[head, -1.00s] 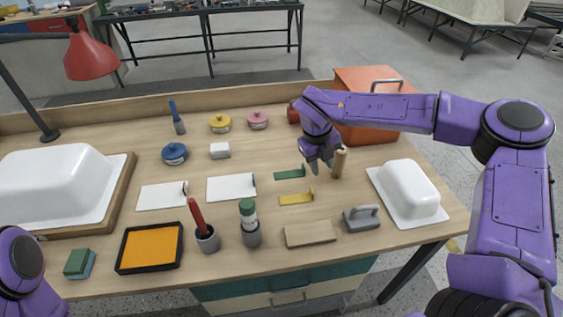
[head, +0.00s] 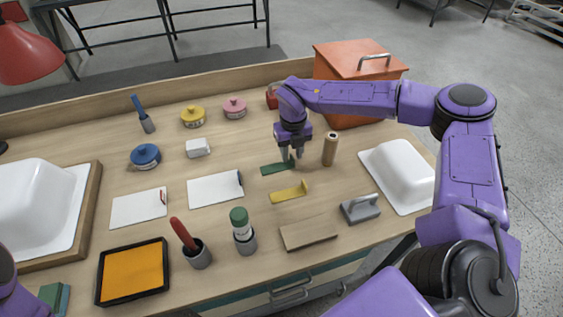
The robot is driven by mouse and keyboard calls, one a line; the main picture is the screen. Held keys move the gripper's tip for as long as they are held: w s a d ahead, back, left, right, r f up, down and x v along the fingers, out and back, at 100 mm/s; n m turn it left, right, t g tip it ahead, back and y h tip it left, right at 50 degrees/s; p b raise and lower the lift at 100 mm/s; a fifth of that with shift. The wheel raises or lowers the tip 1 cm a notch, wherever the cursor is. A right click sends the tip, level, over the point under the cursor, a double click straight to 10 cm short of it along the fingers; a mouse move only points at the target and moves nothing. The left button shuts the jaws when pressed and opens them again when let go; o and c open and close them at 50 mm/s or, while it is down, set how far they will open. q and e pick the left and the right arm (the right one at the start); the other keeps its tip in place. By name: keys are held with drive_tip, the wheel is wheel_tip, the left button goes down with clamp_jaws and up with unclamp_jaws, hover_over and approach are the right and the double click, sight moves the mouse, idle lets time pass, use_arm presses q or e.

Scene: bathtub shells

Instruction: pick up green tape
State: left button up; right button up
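The green tape (head: 276,168) is a flat green strip lying on the bench, with its right end near my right gripper. My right gripper (head: 292,155) points down at that end, with its fingertips low and apart, one on each side of it. The gripper looks open; whether a finger touches the tape cannot be told. Part of the tape's right end is hidden by the fingers. Only a purple part of my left arm shows at the lower left; its gripper is out of view.
A yellow strip (head: 289,192) lies just in front of the green tape. A tan cylinder (head: 330,149) stands close to the right of my gripper. An orange box (head: 345,68) is behind my arm. A white shell (head: 402,172) lies at the right, white cards (head: 215,189) at the left.

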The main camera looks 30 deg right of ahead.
drive_tip(key=shift+s+d+f, duration=0.1)
drive_tip(key=shift+s+f, duration=0.05)
drive_tip(key=shift+f, duration=0.1)
clamp_jaws()
drive_tip(key=shift+r, duration=0.1)
